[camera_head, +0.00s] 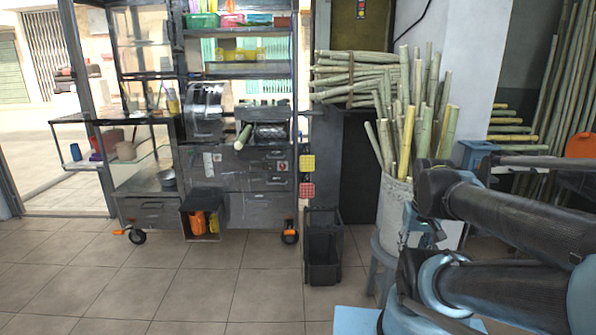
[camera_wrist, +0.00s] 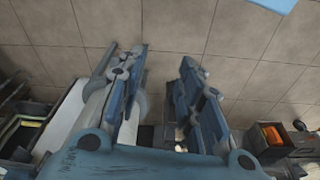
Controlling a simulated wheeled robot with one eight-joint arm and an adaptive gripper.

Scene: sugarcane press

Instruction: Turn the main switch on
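A grey metal press cart (camera_head: 235,183) stands ahead, left of centre in the head view. Its front carries a small panel with a red mark (camera_head: 281,166) at the right and a pale panel (camera_head: 211,160) at the left. Which of these is the main switch, and its position, is too small to tell. My gripper (camera_wrist: 160,60) shows in the wrist view with its two blue fingers apart and nothing between them. In the head view my gripper (camera_head: 424,232) hangs at the right, in front of a cane bucket, well away from the cart.
A black bin (camera_head: 323,246) stands on the floor right of the cart. A pale bucket of cane (camera_head: 396,200) sits on a grey stool (camera_head: 379,262). More cane (camera_head: 358,75) is stacked behind. The tiled floor (camera_head: 190,280) before the cart is clear.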

